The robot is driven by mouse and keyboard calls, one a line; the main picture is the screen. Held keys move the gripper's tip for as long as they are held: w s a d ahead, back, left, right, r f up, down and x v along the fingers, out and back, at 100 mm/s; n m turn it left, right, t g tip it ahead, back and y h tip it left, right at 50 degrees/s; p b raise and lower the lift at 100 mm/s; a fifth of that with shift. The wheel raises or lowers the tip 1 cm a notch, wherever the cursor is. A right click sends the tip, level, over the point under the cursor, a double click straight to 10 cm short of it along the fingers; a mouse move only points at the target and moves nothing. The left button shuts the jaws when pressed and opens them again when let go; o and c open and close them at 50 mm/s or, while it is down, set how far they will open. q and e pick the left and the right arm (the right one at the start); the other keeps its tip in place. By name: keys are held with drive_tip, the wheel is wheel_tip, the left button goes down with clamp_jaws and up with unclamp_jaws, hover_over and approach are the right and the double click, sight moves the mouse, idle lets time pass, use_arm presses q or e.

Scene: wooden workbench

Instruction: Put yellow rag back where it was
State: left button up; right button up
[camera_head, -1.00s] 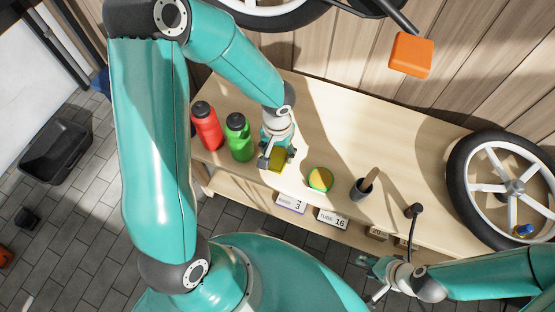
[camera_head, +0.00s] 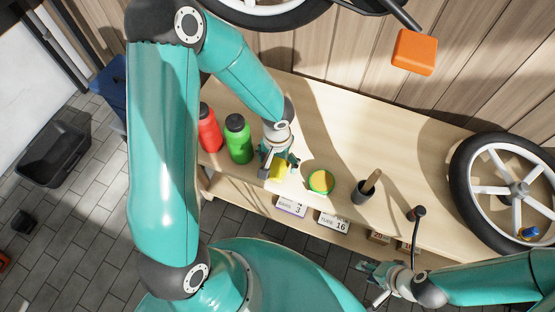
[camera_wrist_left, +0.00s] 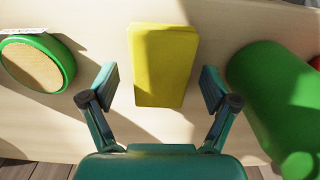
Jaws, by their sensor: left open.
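The yellow rag (camera_head: 277,172) lies on the wooden workbench near its front edge, between the green bottle and the round green-rimmed item. In the left wrist view the rag (camera_wrist_left: 162,65) is a yellow block, partly in shadow. My left gripper (camera_head: 278,168) is over the rag and hides part of it in the head view. In the left wrist view my left gripper (camera_wrist_left: 162,88) is open, with one finger on each side of the rag's near end and a gap on both sides. My right gripper (camera_head: 372,282) is empty in front of the bench; its jaw opening is unclear.
A green bottle (camera_head: 238,140) and a red bottle (camera_head: 209,130) stand left of the rag. A round green-rimmed item (camera_head: 321,182) and a dark cup with a wooden handle (camera_head: 364,190) stand right. A wheel (camera_head: 512,190) is at the far right. The bench behind is clear.

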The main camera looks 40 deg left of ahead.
sight(277, 162)
use_arm(q)
wheel_tip(277, 162, up, 12)
drive_tip(key=p, duration=0.4)
idle(0.6)
